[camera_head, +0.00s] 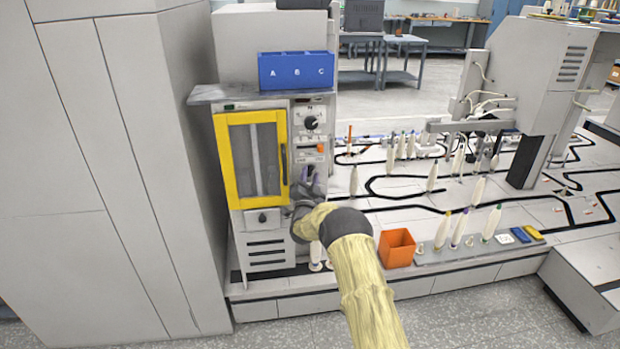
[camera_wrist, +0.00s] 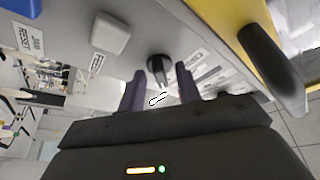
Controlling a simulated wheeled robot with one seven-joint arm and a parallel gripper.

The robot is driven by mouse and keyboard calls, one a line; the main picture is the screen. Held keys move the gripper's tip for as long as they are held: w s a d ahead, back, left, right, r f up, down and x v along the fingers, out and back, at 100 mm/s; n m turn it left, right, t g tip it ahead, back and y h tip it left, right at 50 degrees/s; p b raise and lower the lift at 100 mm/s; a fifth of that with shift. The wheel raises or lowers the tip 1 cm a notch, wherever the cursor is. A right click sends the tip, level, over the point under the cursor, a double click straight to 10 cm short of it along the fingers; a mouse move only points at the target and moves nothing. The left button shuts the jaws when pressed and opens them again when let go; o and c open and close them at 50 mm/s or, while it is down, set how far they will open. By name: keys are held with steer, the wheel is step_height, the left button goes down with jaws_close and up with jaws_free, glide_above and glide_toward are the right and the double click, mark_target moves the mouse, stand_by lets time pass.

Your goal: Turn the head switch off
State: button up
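A black rotary switch (camera_wrist: 158,68) with a pointed grip sits on the grey control panel in the wrist view. It appears to be the head switch, but the small labels beside it are too blurred to read surely. My gripper (camera_wrist: 160,82) is open, its two dark fingers either side of the switch with visible gaps. I cannot tell whether the fingertips reach past its front. In the head view, my gripper (camera_head: 309,175) is at the lower panel, right of the yellow-framed door, and hides the switch there.
The yellow-framed door (camera_head: 223,160) has a black handle (camera_wrist: 268,55) close to my gripper. A white button (camera_wrist: 110,33) is beside the switch. Above are another knob (camera_head: 311,122) and a blue A-B-C bin (camera_head: 296,71). An orange box (camera_head: 397,248) and several bobbins stand right.

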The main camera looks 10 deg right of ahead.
jaws_close()
steer(key=shift+f+n+b, duration=0.15)
steer(key=shift+n+b, duration=0.15)
steer(key=shift+b, duration=0.1)
steer(key=shift+f+n+t+y+b, duration=0.1)
steer(key=shift+n+t+y+b, duration=0.2)
steer(key=shift+n+b, duration=0.25)
steer(key=n+y+b, duration=0.1)
steer(key=n+b, duration=0.1)
steer(key=n, duration=0.1)
steer(key=n+t+y+b, duration=0.1)
steer(key=n+y+b, duration=0.1)
steer(key=n, duration=0.1)
steer(key=shift+d+f, duration=0.15)
steer(key=n+y+b, duration=0.2)
steer(key=n, duration=0.3)
steer(key=n+g+y+b, duration=0.1)
steer(key=n+y+b, duration=0.1)
steer(key=n, duration=0.3)
steer(key=n+y+b, duration=0.2)
steer(key=n+y, duration=0.1)
steer(key=n, duration=0.2)
steer(key=shift+d+r+g+y, duration=0.25)
steer(key=shift+d+g+y, duration=0.05)
steer(key=shift+d, duration=0.1)
steer(key=shift+n, duration=0.25)
